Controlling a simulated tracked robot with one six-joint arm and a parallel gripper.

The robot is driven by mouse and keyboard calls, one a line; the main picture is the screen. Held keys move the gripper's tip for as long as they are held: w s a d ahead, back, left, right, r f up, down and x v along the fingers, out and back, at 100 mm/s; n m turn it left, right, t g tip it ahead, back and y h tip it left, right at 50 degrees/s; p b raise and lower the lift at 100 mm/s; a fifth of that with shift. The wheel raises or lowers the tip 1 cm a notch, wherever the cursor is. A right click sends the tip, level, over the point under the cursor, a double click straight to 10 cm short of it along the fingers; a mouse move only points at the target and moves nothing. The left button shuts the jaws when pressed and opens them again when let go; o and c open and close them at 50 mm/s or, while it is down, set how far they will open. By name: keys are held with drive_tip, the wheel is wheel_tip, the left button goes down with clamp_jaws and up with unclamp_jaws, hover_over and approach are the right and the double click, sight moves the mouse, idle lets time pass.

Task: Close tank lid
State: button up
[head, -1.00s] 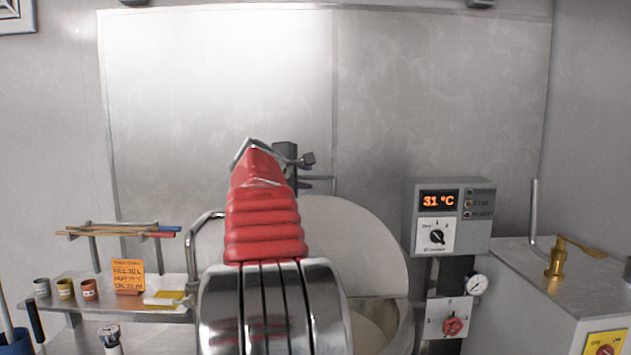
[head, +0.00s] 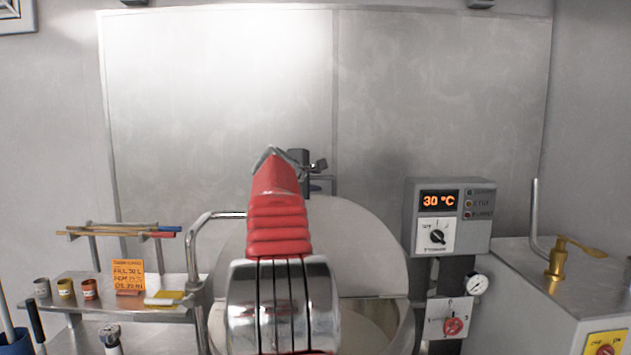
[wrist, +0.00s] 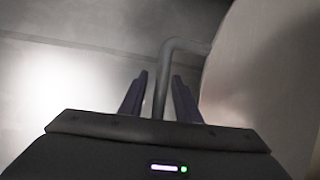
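The tank lid (head: 355,245) is a large pale round disc standing raised behind my red and silver arm, which covers its middle. The tank (head: 398,325) is below it, with its pale inside partly showing. In the wrist view the lid (wrist: 275,75) fills the right side, and a bent grey pipe handle (wrist: 185,44) runs to its edge. My gripper (wrist: 159,78) is open, with one dark finger on each side of the handle's straight part. Whether the fingers touch it cannot be told. The fingertips are not clear in the head view.
A bent metal pipe (head: 195,245) stands left of the tank. A shelf (head: 110,302) with small cups and an orange note is further left. A control box (head: 448,218) and a metal cabinet (head: 565,280) with a brass lever stand right.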

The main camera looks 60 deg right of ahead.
drive_tip(key=shift+c, duration=0.3)
clamp_jaws()
drive_tip(key=shift+d, duration=0.1)
